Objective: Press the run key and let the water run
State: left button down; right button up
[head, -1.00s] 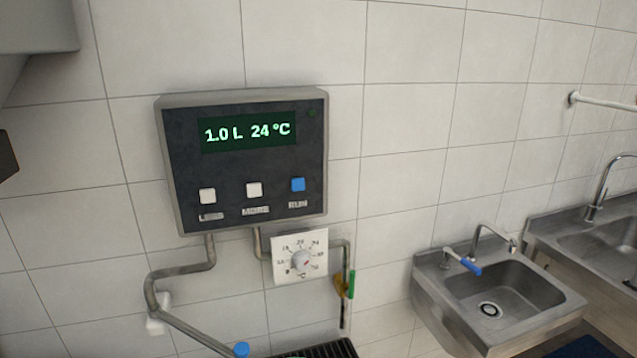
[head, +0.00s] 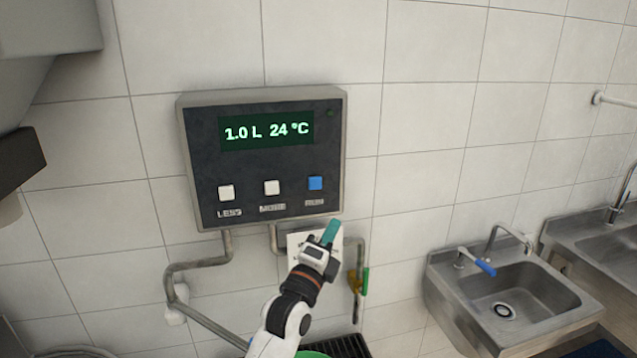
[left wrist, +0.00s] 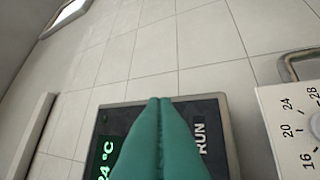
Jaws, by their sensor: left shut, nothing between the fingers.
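The water meter panel (head: 262,110) hangs on the tiled wall, its display (head: 266,131) reading 1.0 L 24 °C in green. The blue RUN key (head: 315,184) is at its right, beside the white MORE key (head: 271,188) and white LESS key (head: 226,193). My left gripper (head: 331,231), with green fingers, is shut and empty, just below the RUN key and apart from it in the head view. In the left wrist view the shut fingers (left wrist: 160,102) cover part of the panel (left wrist: 228,150); the RUN label shows but the key is hidden. My right gripper is not in view.
A white dial (left wrist: 293,130) is mounted below the panel, partly hidden by my left gripper in the head view. Pipes (head: 200,266) run beneath the panel. A steel sink (head: 515,295) stands at the right. A green-rimmed container (head: 312,354) shows at the bottom edge.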

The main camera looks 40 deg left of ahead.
aim_at(322, 180)
pick_arm(q)
jog(key=r, duration=0.2)
jog(key=r+t, duration=0.1)
jog(key=shift+s+a+r+m+y, duration=0.3)
jog(key=shift+s+a+r+m, duration=0.05)
jog(key=shift+m, duration=0.05)
jog(key=shift+w+a, duration=0.1)
jog(key=shift+w+a+b, duration=0.8)
jog(key=shift+w+a, duration=0.6)
jog(key=shift+a, duration=0.25)
jog(key=shift+w+a+b, duration=0.75)
jog(key=shift+w+a, duration=0.65)
jog(key=shift+a, duration=0.2)
jog(key=shift+w+a, duration=0.3)
jog(key=shift+a, duration=0.05)
